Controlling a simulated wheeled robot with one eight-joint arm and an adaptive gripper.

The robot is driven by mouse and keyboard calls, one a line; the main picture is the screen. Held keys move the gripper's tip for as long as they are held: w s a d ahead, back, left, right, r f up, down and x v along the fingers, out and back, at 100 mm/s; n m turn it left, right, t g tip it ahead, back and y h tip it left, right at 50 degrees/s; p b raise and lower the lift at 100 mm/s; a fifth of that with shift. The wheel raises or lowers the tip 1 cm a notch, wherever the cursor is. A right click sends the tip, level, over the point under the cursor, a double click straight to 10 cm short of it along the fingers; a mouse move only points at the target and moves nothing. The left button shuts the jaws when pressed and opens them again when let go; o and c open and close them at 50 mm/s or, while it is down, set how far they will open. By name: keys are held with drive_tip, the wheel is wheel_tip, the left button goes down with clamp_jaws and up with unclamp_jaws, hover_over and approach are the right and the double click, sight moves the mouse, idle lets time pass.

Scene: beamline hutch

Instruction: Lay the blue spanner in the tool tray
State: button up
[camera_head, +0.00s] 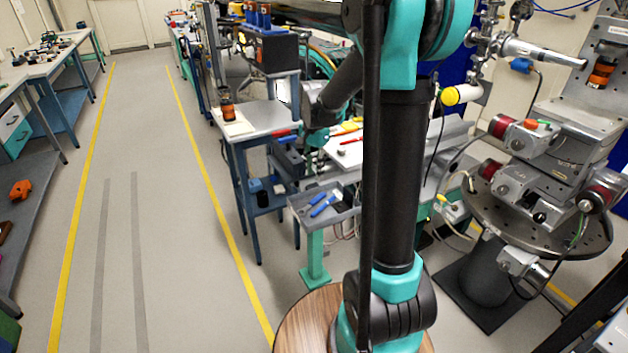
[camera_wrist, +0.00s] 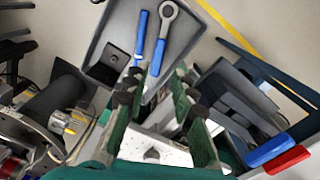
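The grey tool tray (camera_wrist: 112,28) is below my gripper in the wrist view; in the head view the tray (camera_head: 345,216) sits low beside the bench. A blue-handled spanner (camera_wrist: 158,55) with a grey ring end lies in it. A second blue-handled tool (camera_wrist: 142,38) lies left of the spanner. Both show small and blue in the head view, where I cannot tell them apart. My gripper (camera_wrist: 157,84) is open, with its green-padded fingers apart and nothing seen held between them.
A small dark square block (camera_wrist: 103,73) is in the tray's near left corner. Blue (camera_wrist: 268,151) and red (camera_wrist: 288,160) handles lie right of my gripper. A blue-legged table (camera_head: 258,122) stands behind the tray. The aisle floor (camera_head: 165,230) at left is clear.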

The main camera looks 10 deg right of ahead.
drive_tip(key=s+d+f+n+t, duration=0.2)
drive_tip(key=s+n, duration=0.3)
drive_tip(key=s, duration=0.6)
drive_tip(key=s+d+f+n+t, duration=0.2)
drive_tip(key=s+n, duration=0.3)
drive_tip(key=s, duration=0.6)
drive_tip(key=shift+f, duration=0.9)
